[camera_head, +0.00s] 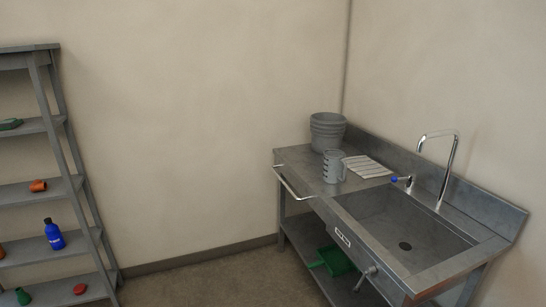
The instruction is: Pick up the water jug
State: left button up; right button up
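The water jug (333,167) is a grey measuring jug with dark marks on its side. It stands upright on the left part of the metal sink counter (300,160), its handle toward the right. It is in front of a stack of grey buckets (327,131) and left of a folded striped cloth (367,167). Neither of my grippers shows in the head view.
The sink basin (400,225) with a tall tap (452,165) is right of the jug. A rail (292,185) runs along the counter's left end. A green dustpan-like item (335,262) lies on the lower shelf. A shelf rack (75,190) with bottles stands at left; floor between is clear.

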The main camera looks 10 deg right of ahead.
aim_at(333, 163)
jog(key=i+j+z, duration=0.1)
jog(key=i+z, duration=0.3)
jog(key=i+j+z, duration=0.2)
jog(key=i+z, duration=0.2)
jog(key=i+j+z, duration=0.55)
jog(key=j+z, duration=0.25)
jog(key=l, duration=0.1)
